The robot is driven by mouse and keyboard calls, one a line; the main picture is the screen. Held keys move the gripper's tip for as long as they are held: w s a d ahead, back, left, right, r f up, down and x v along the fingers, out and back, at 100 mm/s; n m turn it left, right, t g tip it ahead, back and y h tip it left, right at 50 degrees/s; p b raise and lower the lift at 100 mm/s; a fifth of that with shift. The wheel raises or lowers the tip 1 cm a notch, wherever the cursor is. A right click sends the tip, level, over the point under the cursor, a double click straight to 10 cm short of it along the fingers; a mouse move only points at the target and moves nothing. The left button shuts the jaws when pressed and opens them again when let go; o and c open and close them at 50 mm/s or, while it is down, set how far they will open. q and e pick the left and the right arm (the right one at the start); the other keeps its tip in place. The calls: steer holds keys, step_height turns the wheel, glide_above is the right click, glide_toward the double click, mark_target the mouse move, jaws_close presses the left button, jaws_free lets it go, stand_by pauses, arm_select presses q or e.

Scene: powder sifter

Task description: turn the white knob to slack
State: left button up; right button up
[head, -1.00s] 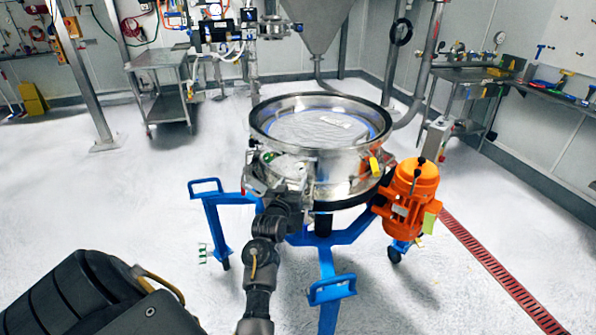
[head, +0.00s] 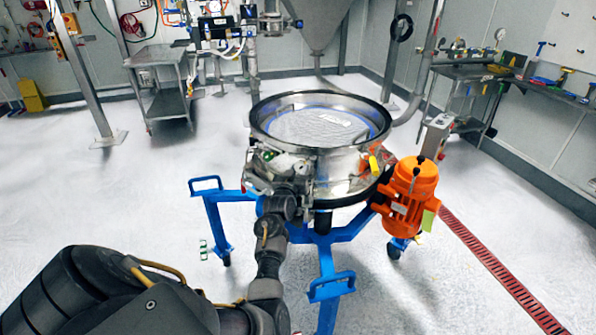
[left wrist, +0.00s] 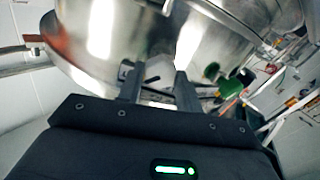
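In the left wrist view, the two dark fingers of my left gripper (left wrist: 158,88) stand apart close to the steel wall. A pale piece, possibly the white knob (left wrist: 158,75), shows between them. I cannot tell whether they press on it. In the head view I cannot pick out the knob at the gripper. My right gripper is not in view.
An orange motor (head: 409,195) is mounted at the sifter's right. Blue frame legs (head: 327,290) and handles stick out at the front and left. A steel trolley (head: 163,90) and a tool bench (head: 560,95) stand farther back.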

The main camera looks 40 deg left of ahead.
arm_select(q)
steer(key=c, duration=0.5)
steer(key=shift+o, duration=0.2)
steer(key=shift+n, duration=0.3)
steer(key=n+p, duration=0.1)
steer(key=n, duration=0.1)
steer(key=shift+n, duration=0.4)
steer(key=n+p, duration=0.1)
steer(key=n, duration=0.3)
steer(key=shift+n, duration=0.3)
steer(key=n+p, duration=0.1)
steer(key=n, duration=0.4)
steer(key=shift+n+p, duration=0.7)
steer(key=shift+n, duration=1.8)
steer(key=shift+f, duration=0.1)
